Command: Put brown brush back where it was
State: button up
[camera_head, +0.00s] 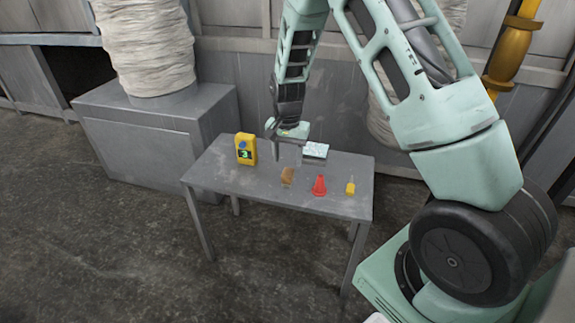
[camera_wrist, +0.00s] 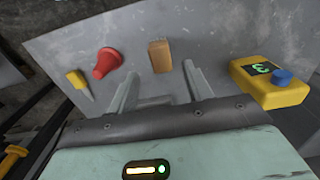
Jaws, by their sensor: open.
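The brown brush (camera_head: 287,175) is a small brown block on the grey table, near the middle of its front half. In the wrist view the brush (camera_wrist: 160,56) shows just beyond my fingertips, in line with the space between them. My gripper (camera_head: 287,146) hangs above the table, behind the brush in the head view. In the wrist view my gripper (camera_wrist: 160,72) has its two fingers apart, with nothing held between them. I cannot tell the exact gap between fingers and brush.
A red cone-shaped object (camera_head: 319,186) and a yellow-handled tool (camera_head: 350,187) are right of the brush on the table (camera_head: 225,178). A yellow device (camera_head: 245,149) with a green display stands left. A pale patterned box (camera_head: 315,150) lies near the back edge.

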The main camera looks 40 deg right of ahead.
aim_at(287, 172)
jog(key=s+a+r+n+y, duration=0.1)
jog(key=s+a+r+n, duration=0.4)
jog(key=a, duration=0.4)
jog(key=s+a+r+n, duration=0.2)
jog(key=s+a+r, duration=0.2)
jog(key=a+r, duration=0.4)
jog(key=s+a+r+n, duration=0.2)
jog(key=s+a+n, duration=0.2)
jog(key=s, duration=0.6)
jog(key=s+a+r+n, duration=0.1)
jog(key=s+a+n, duration=0.4)
jog(key=s, duration=0.6)
jog(key=shift+s+r+n+p, duration=0.3)
jog(key=shift+r+n+p, duration=0.15)
jog(key=shift+n, duration=0.65)
notch_tip(287, 172, up, 26)
jog(key=p, duration=2.6)
jog(key=shift+f, duration=0.15)
jog(key=shift+a, duration=0.1)
